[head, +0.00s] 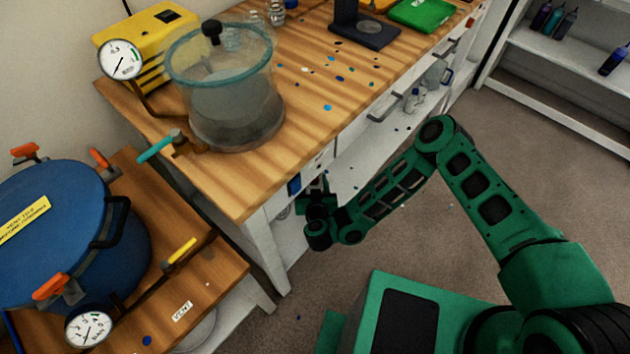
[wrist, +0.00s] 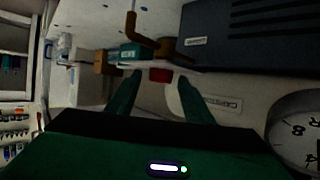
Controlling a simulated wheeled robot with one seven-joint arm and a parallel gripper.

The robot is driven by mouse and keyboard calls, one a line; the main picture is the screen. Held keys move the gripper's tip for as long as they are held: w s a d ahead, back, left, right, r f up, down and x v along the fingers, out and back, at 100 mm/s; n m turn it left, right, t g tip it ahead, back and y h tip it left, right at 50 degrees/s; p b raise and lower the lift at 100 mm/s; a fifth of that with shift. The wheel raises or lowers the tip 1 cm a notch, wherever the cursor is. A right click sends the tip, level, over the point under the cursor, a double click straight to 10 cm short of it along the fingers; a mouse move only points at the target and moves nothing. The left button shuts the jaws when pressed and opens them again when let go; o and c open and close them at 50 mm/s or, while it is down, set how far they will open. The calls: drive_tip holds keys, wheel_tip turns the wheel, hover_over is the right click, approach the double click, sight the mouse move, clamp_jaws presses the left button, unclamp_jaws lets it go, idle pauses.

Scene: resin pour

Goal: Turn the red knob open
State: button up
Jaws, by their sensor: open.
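The red knob (wrist: 160,75) shows in the wrist view as a small red block under a brass pipe fitting, framed between my fingertips. My gripper (wrist: 158,84) is open, with one green finger on each side of the knob. I cannot tell whether either finger touches it. In the head view my gripper (head: 318,190) is low beside the front edge of the wooden bench. The red knob cannot be made out in the head view.
The wooden bench (head: 240,200) holds a clear chamber (head: 235,110) with a teal-handled valve (head: 155,149). A blue pot (head: 60,235) stands at left. In the wrist view, a brass pipe (wrist: 132,28) and a round gauge (wrist: 297,125) are near. Open floor lies right of the bench.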

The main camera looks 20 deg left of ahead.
drive_tip(key=v, duration=1)
drive_tip(key=shift+s, duration=0.2)
drive_tip(key=shift+d, duration=0.1)
